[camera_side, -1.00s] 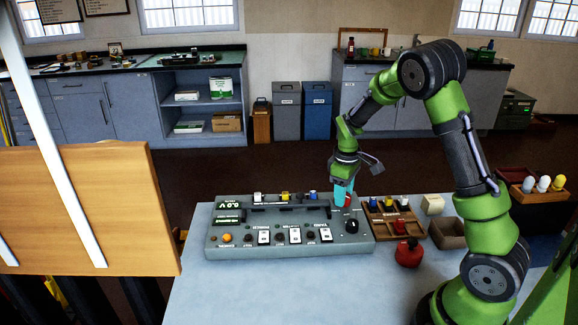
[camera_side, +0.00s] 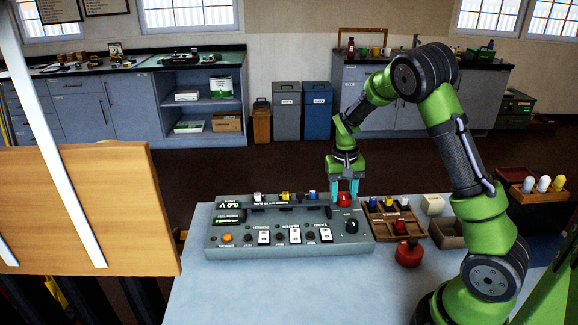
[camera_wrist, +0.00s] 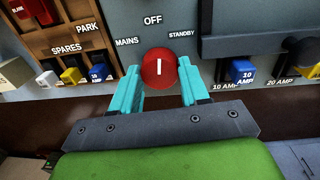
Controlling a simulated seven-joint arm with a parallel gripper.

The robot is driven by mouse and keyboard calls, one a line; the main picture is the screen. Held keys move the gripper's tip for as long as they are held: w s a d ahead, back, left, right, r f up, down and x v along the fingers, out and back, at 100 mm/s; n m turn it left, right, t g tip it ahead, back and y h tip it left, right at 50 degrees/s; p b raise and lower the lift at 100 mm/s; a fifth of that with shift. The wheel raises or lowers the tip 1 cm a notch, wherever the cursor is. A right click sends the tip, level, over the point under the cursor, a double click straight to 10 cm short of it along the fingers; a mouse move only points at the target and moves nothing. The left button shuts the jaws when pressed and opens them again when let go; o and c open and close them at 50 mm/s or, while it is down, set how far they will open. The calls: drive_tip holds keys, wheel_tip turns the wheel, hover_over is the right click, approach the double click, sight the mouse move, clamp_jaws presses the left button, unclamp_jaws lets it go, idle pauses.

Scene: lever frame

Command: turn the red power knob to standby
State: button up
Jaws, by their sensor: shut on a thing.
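The red power knob (camera_side: 344,200) sits at the back right of the grey control panel (camera_side: 222,246). In the wrist view the knob (camera_wrist: 160,70) has a white line standing upright, in line with the OFF label above it. MAINS is printed to its left and STANDBY (camera_wrist: 181,35) to its right. My gripper (camera_side: 345,192) points down over the knob, its two cyan fingers on either side. In the wrist view my gripper (camera_wrist: 159,80) is shut on the knob; the exact contact is hard to see.
A black knob (camera_side: 352,226) and several switches are on the panel's front. A wooden spares tray (camera_side: 383,232) stands just right of the panel, with a red object (camera_side: 408,254) in front of it. Coloured fuse-like pieces (camera_wrist: 243,72) sit beside the knob. The table front is clear.

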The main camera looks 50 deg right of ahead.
sight(340, 194)
drive_tip(key=m, duration=0.4)
drive_tip(key=shift+m, duration=1.9)
drive_tip(key=o, duration=1.1)
drive_tip(key=shift+c, duration=0.2)
drive_tip(key=shift+r, duration=0.1)
wheel_tip(340, 194, up, 17)
drive_tip(key=shift+w, duration=0.45)
